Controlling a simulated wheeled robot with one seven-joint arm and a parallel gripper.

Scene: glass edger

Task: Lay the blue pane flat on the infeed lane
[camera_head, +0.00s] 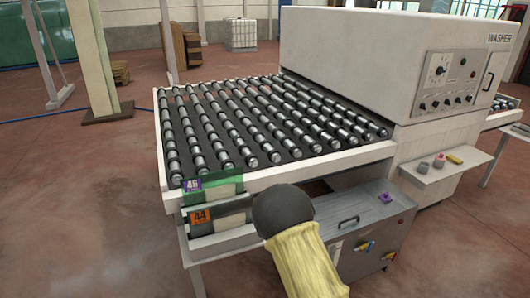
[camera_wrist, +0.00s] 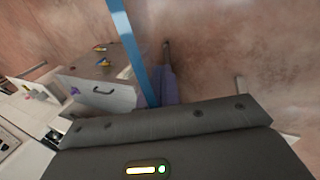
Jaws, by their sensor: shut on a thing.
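The blue pane (camera_wrist: 131,40) shows in the wrist view as a narrow blue strip, seen nearly edge-on. It runs from the top edge down to my gripper (camera_wrist: 158,97), which is shut on it. The jaws are partly hidden behind the dark gripper body. In the head view my arm, with its yellow sleeve and dark rounded end, hides the gripper, and I cannot make out the blue pane there. The infeed lane (camera_head: 250,120) is the bed of metal rollers in front of the washer. Its rollers are bare.
The washer (camera_head: 345,60) stands at the lane's far right end. A green pane tagged 46 (camera_head: 228,187) and a plate tagged 44 (camera_head: 232,218) are at the lane's near left corner. A grey cabinet (camera_head: 365,225) stands below the near edge. Floor is open at left.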

